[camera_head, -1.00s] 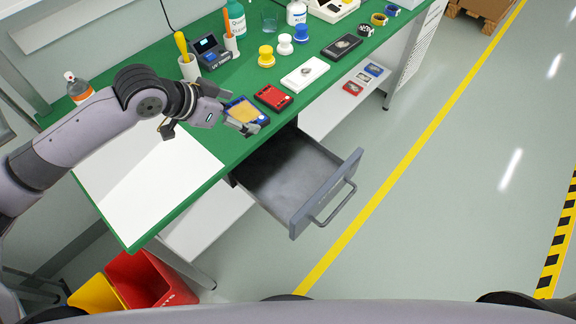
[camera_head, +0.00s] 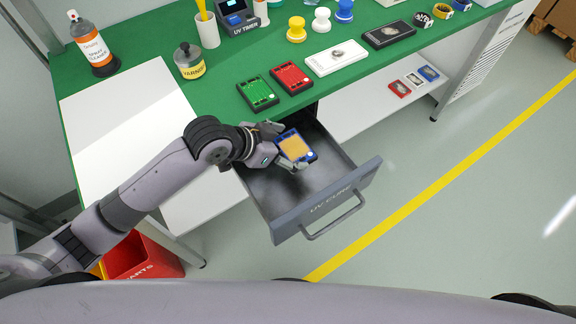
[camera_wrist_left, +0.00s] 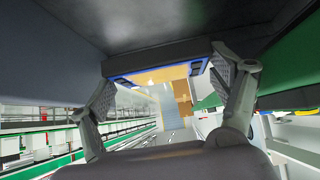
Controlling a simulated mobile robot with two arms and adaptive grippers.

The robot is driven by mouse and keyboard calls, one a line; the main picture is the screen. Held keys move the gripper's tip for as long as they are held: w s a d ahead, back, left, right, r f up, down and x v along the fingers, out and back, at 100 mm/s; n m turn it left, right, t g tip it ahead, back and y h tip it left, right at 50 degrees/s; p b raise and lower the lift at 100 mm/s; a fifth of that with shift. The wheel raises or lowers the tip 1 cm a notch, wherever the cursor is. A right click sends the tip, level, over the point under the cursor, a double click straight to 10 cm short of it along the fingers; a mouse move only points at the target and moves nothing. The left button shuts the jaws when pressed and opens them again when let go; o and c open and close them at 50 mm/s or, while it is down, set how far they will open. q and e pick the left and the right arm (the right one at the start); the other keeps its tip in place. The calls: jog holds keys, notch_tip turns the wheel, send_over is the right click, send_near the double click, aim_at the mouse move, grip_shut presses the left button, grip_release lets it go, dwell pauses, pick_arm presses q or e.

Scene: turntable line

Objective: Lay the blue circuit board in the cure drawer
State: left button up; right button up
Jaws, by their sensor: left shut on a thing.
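The blue circuit board (camera_head: 296,148), blue-edged with a tan face, is held between the fingers of my left gripper (camera_head: 281,146). It is over the open cure drawer (camera_head: 327,206), near the drawer's back and the bench edge. Whether it touches the drawer floor I cannot tell. The drawer is grey, labelled UV CURE, and looks otherwise empty. In the left wrist view the board (camera_wrist_left: 160,76) spans between both fingertips (camera_wrist_left: 163,88), and part of it is hidden. My right gripper is out of view.
On the green bench, a green board (camera_head: 258,93) and a red board (camera_head: 291,77) lie just behind the drawer. A varnish jar (camera_head: 189,64) stands left of them, near a white sheet (camera_head: 125,115). A red bin (camera_head: 138,258) is below left.

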pick_arm(q)
send_over(288, 173)
notch_tip(288, 173, down, 4)
jog(key=shift+f, duration=0.1)
notch_tip(288, 173, down, 4)
jog(key=shift+f+b, duration=0.2)
jog(key=shift+b, duration=0.15)
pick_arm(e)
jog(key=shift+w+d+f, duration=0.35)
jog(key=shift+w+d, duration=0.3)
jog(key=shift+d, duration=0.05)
pick_arm(q)
jog(key=shift+f, duration=0.15)
jog(key=o, duration=1.2)
jog(key=shift+c, duration=0.2)
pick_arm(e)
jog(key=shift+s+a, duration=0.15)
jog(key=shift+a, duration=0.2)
